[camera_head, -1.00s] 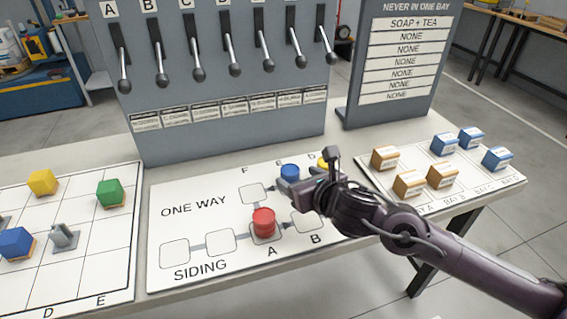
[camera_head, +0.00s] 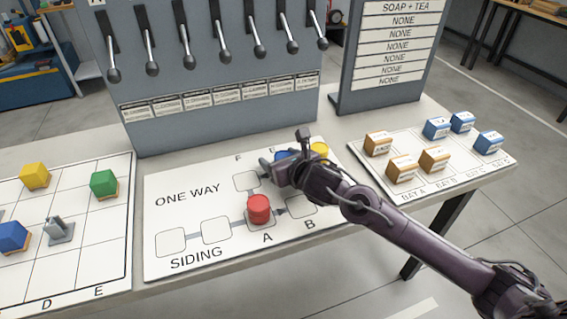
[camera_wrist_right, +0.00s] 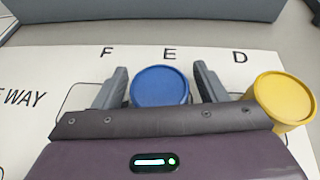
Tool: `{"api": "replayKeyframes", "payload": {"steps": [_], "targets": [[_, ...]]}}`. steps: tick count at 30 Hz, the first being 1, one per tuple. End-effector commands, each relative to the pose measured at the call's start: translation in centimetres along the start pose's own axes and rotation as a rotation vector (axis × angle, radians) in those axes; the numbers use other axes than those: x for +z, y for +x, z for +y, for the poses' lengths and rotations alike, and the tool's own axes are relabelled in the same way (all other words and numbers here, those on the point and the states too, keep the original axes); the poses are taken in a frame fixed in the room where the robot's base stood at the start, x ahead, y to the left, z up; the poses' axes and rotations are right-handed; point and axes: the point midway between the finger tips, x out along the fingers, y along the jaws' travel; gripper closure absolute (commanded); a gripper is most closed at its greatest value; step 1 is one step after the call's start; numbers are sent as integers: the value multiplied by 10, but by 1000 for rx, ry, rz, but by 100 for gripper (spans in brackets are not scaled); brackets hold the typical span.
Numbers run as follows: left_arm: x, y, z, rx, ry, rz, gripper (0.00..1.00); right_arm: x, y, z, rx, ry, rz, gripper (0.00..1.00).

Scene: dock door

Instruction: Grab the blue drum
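The blue drum (camera_wrist_right: 160,87) stands on the board's E square in the right wrist view, with one finger of my right gripper (camera_wrist_right: 160,88) on each side of it. A narrow gap shows beside the drum, so the fingers look open around it. In the head view the blue drum (camera_head: 283,155) is mostly hidden behind my right gripper (camera_head: 273,166). The yellow drum (camera_wrist_right: 283,100) stands just right of the right finger, at D. The red drum (camera_head: 259,209) stands on square A. My left gripper is not in view.
The white siding board (camera_head: 190,260) lies on the table. A grey lever panel (camera_head: 220,110) rises behind it. Orange and blue boxes (camera_head: 433,158) stand on a bay board at the right. A grid board (camera_head: 70,275) with coloured blocks lies at the left.

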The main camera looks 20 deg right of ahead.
Motion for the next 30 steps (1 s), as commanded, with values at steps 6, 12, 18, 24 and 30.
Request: {"api": "replayKeyframes", "payload": {"steps": [6,12,18,24,30], "targets": [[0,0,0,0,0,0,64,0,0,0,-1,0,0,63],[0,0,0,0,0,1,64,0,0,0,-1,0,0,82],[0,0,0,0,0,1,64,1,-1,0,-1,0,-1,83],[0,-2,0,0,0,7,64,15,-6,-1,-1,0,-4,83],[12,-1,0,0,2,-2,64,54,-22,-1,-1,-1,-8,83]]}}
